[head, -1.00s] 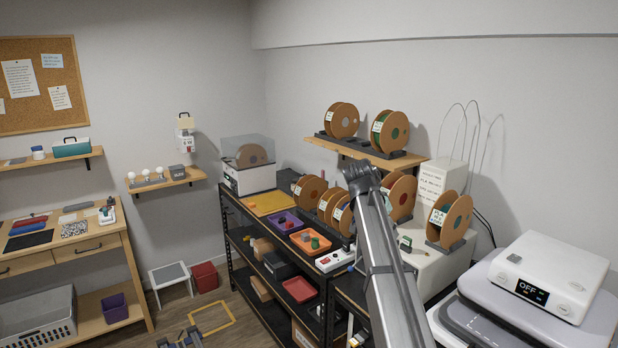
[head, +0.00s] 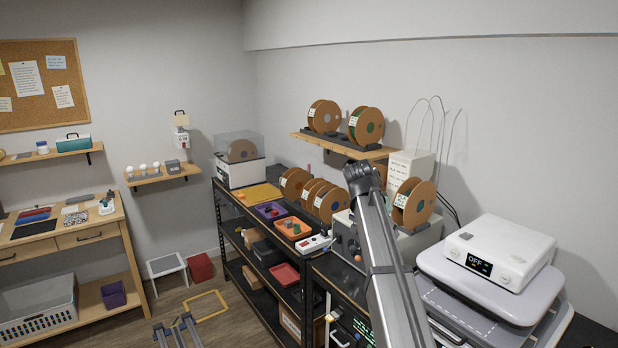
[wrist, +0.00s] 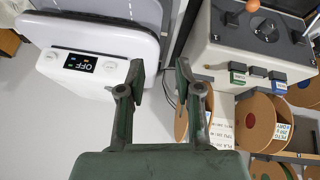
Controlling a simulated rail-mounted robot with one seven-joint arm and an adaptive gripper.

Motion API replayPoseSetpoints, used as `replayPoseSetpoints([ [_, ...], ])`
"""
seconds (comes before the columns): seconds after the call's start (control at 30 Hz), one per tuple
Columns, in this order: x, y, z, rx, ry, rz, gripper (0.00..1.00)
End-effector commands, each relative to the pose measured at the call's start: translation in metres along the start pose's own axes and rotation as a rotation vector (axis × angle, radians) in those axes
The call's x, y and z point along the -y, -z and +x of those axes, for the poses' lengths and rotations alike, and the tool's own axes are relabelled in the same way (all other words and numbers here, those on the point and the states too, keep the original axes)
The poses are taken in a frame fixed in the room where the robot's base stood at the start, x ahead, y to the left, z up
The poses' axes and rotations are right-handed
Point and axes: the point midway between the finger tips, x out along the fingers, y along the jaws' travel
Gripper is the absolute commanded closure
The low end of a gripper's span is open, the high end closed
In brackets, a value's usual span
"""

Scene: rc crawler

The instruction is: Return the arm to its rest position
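My arm rises from the bottom of the head view, with its upper end near the spool shelf. My gripper (wrist: 160,82) shows in the wrist view with its two fingers apart and nothing between them. In the head view the fingertips cannot be made out.
A white device marked OFF (head: 500,252) stands on a grey machine (head: 476,287) at the right. A black shelf rack (head: 262,232) holds purple (head: 271,211) and orange (head: 293,228) trays. Filament spools (head: 410,203) stand near my arm. The floor (head: 185,292) is partly open at left.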

Motion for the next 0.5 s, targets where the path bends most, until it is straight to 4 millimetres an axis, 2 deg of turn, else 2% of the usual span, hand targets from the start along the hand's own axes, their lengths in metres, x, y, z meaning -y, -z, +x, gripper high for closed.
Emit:
replayPoseSetpoints([
  [0.07,0.006,0.002,0.0,-0.016,0.032,-0.072,0.66],
  [0.17,0.009,-0.01,0.004,-0.029,0.089,-0.167,0.66],
  [0.37,0.02,-0.05,0.051,-0.005,0.136,-0.303,0.66],
  [0.5,0.025,-0.083,0.089,0.023,0.155,-0.379,0.66],
])
